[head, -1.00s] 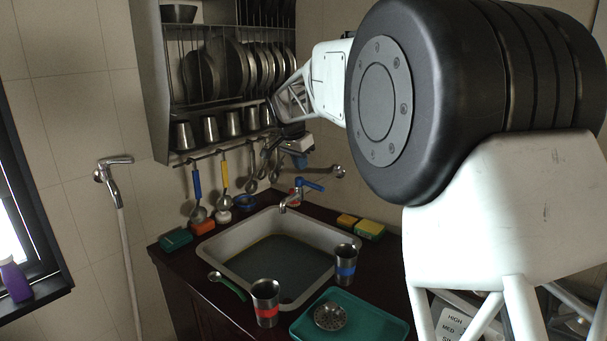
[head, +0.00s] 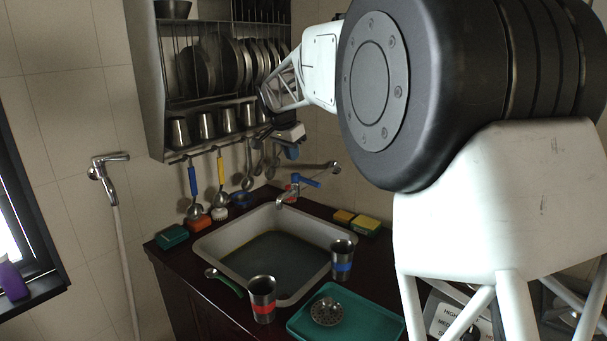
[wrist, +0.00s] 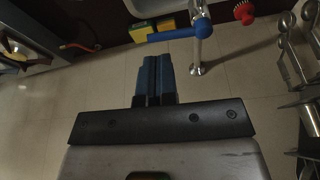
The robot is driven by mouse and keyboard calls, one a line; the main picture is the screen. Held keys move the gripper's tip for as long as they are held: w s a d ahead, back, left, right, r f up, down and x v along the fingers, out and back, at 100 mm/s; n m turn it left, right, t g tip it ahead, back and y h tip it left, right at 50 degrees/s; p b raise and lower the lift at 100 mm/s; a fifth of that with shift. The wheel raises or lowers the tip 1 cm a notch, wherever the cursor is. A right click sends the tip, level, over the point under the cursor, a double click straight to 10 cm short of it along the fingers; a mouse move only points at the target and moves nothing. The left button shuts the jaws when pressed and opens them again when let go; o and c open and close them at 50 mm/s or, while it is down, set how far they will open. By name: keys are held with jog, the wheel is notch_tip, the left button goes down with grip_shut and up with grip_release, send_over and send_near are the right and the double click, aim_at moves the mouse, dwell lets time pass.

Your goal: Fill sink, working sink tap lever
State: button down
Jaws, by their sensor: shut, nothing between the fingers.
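The sink tap (head: 283,197) stands at the back rim of the sink (head: 210,250), with its blue lever (head: 304,180) pointing right in the head view. In the wrist view the blue lever (wrist: 176,35) reaches left from the tap's top, just beyond my fingertips. My gripper (head: 292,151) is shut and empty, above and behind the lever, below the dish rack. Its closed blue fingers (wrist: 153,62) look apart from the lever. The basin floor looks dark; I cannot tell how much water is in it, and no stream shows from the spout.
A dish rack (head: 165,105) with hanging ladles is close to my gripper. A wall pipe fitting (head: 325,168) is behind the tap. Sponges (head: 364,224) lie right of the tap. Steel cups (head: 262,298) and a green tray (head: 378,318) stand at the sink's front and right.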

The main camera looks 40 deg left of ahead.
aim_at(306, 181)
jog(key=shift+s+a, duration=0.2)
jog(key=shift+s, duration=0.1)
jog(key=shift+f, duration=0.2)
jog(key=w+f, duration=0.6)
jog(key=f, duration=0.4)
jog(key=shift+w+d, duration=0.3)
jog(key=shift+w, duration=0.1)
jog(key=shift+w, duration=0.1)
dwell(0.4)
